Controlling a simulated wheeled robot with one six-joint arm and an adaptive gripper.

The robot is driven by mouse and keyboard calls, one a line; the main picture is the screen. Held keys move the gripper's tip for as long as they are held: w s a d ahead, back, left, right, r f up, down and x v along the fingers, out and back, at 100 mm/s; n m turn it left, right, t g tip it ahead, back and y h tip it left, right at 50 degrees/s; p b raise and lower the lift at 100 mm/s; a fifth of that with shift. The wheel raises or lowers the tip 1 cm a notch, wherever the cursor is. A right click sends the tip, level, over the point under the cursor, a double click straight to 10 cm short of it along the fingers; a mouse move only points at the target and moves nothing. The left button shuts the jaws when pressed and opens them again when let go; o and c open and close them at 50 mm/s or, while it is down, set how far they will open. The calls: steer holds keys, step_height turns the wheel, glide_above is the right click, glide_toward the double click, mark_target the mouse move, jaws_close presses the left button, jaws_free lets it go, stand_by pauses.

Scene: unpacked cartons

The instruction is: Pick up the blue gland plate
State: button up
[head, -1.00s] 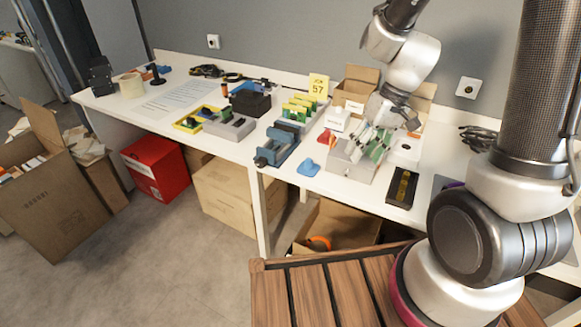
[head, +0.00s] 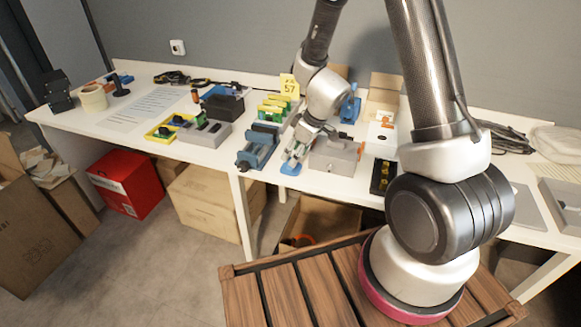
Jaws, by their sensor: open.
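The blue gland plate (head: 289,169) is a small flat blue piece lying on the white table near its front edge, right of the blue vise. My gripper (head: 292,158) is open, pointing down just above and behind the plate, with the fingers covering part of it. I cannot tell whether the fingertips touch it.
The blue vise (head: 258,146) stands close on the left. A grey block (head: 336,156) stands close on the right. A yellow sign marked 57 (head: 289,85) and green-yellow parts (head: 272,106) stand behind. The table's front edge is near.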

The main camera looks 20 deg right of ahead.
steer(key=x, duration=0.3)
steer(key=shift+w+f, duration=0.1)
steer(key=shift+f, duration=0.15)
jaws_close()
steer(key=shift+r, duration=0.1)
step_height(320, 180, up, 10)
stand_by(0.6)
